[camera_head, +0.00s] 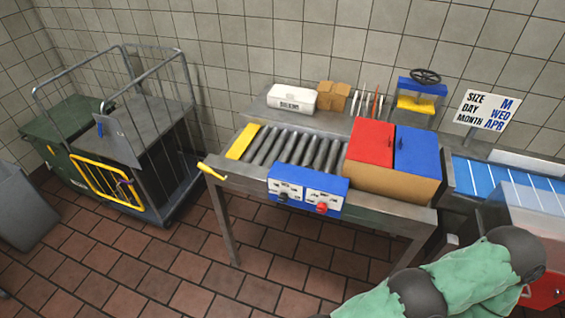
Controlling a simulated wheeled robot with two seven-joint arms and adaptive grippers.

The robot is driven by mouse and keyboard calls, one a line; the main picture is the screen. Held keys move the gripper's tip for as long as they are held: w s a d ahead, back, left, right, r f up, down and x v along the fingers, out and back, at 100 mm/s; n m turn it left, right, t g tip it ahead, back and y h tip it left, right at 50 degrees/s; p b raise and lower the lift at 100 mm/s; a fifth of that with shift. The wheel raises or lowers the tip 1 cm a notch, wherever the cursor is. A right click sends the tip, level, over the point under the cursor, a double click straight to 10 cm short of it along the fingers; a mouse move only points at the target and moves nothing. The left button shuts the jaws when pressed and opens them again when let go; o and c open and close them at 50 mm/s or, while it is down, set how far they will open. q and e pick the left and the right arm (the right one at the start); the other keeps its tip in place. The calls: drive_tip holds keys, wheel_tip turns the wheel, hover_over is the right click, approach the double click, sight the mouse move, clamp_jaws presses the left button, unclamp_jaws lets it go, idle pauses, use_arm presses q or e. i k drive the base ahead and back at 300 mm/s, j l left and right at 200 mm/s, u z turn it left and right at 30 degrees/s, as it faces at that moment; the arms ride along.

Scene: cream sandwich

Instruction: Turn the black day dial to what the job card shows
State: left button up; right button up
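The job card (489,111) stands on a post at the right, behind the line; it reads SIZE M, DAY WED, MONTH APR. A blue box (307,190) with two white plates is on the front edge of the roller table. The black dial (283,198) is under the left plate, and a red dial (322,208) is under the right one. The black dial's setting is too small to read. A green-sleeved arm of mine crosses the bottom right, away from the dials. Neither of my grippers shows.
The roller table (226,174) carries a cardboard box (392,181) with red and blue flaps. A blue conveyor (509,187) is at the right. A wire cage cart (143,150) stands left of the table. The tiled floor in front of the table is clear.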

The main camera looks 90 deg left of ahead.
sight(284, 197)
drive_tip(key=u, duration=2.9)
